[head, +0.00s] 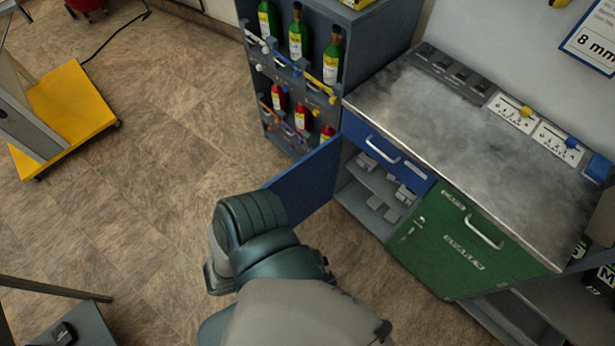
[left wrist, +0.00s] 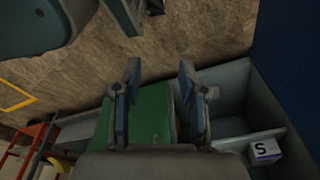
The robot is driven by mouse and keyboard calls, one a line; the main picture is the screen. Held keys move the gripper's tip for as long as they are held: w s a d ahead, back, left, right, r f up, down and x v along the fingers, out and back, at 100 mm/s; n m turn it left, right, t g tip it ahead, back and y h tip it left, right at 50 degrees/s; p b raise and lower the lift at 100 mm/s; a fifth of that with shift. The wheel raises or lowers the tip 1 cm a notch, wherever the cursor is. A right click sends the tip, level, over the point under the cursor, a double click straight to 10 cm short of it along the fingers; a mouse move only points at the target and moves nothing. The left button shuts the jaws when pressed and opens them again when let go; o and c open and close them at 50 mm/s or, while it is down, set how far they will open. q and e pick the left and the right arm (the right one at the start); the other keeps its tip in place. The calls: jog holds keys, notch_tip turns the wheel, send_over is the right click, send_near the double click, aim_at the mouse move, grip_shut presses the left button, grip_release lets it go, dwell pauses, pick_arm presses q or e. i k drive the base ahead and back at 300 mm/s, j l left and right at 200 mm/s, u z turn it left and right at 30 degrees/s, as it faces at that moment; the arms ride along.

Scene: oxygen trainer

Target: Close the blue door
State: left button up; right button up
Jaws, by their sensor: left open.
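The blue door (head: 308,185) hangs open on the cabinet below the worktop, swung out to the left of the compartment, in the head view. My arm covers its lower left part. A dark blue panel (left wrist: 288,55), which looks like this door, fills the upper right of the left wrist view. My left gripper (left wrist: 159,80) is open and empty there, its fingers spread in front of the cabinet, left of the panel, with no visible contact. In the head view the fingers are hidden behind my arm. My right gripper is not in view.
A closed blue drawer (head: 385,155) sits above the open compartment, which holds small pale boxes (head: 405,195). A green door (head: 465,245) is right of it. A bottle rack (head: 300,70) stands behind the door. Floor at left is clear up to a yellow platform (head: 75,110).

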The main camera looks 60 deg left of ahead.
aim_at(309, 183)
jog(key=k+j+z, duration=0.1)
jog(key=j, duration=0.35)
jog(key=k+j, duration=0.35)
jog(key=k+j+z, duration=0.15)
jog(key=j, duration=0.4)
jog(key=k+j+z, duration=0.1)
jog(key=k+j, duration=0.5)
jog(key=j, duration=0.25)
jog(key=j+z, duration=0.1)
jog(key=j, duration=0.5)
jog(key=k+j+z, duration=0.1)
jog(key=j, duration=0.5)
